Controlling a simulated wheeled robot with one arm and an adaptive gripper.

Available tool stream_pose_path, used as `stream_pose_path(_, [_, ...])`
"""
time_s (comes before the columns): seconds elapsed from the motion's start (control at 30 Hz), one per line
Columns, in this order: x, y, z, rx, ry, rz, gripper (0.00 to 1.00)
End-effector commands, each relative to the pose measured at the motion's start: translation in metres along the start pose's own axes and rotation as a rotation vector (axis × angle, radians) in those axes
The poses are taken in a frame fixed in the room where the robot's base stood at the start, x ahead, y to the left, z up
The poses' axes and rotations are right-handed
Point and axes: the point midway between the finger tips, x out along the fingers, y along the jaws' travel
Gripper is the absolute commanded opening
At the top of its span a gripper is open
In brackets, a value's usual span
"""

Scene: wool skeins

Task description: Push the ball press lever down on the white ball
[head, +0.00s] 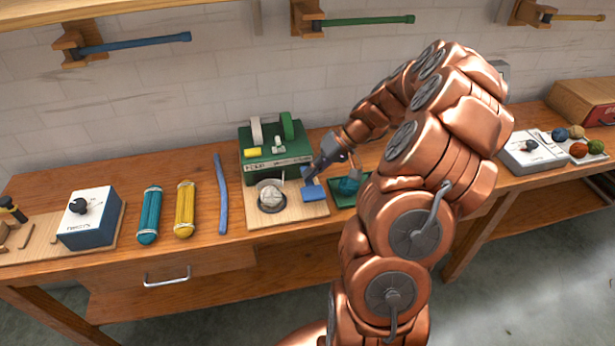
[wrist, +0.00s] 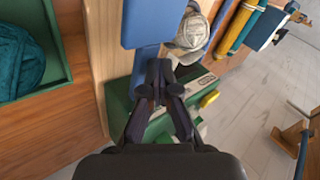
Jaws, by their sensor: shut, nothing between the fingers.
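The white ball (head: 271,196) sits in a clear cup on a light wooden board (head: 288,214); it also shows in the wrist view (wrist: 194,30). The blue lever pad (head: 313,193) is right of the ball in the head view, beside the cup rather than over the ball. It is also at the top of the wrist view (wrist: 150,22). My gripper (head: 312,178) is shut and empty, pointing down just behind the blue pad. In the wrist view its fingertips (wrist: 159,66) lie at the blue part's near edge; I cannot tell whether they touch.
A green machine (head: 262,166) stands close behind the board. A green tray (head: 343,204) with a teal ball is just right. A blue strip (head: 220,180), yellow skein (head: 185,209) and teal skein (head: 149,214) lie left. Blue (head: 135,43) and green (head: 370,20) wall levers hang above.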

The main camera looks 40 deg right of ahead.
Motion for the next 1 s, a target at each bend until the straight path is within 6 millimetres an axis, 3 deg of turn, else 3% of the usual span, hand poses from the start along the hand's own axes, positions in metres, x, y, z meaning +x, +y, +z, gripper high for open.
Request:
stream_pose_path(0.57, [0.002, 0.001, 0.001, 0.0, -0.002, 0.0, 0.0])
stream_pose_path(1.0, [-0.011, -0.007, -0.008, -0.001, 0.001, 0.001, 0.0])
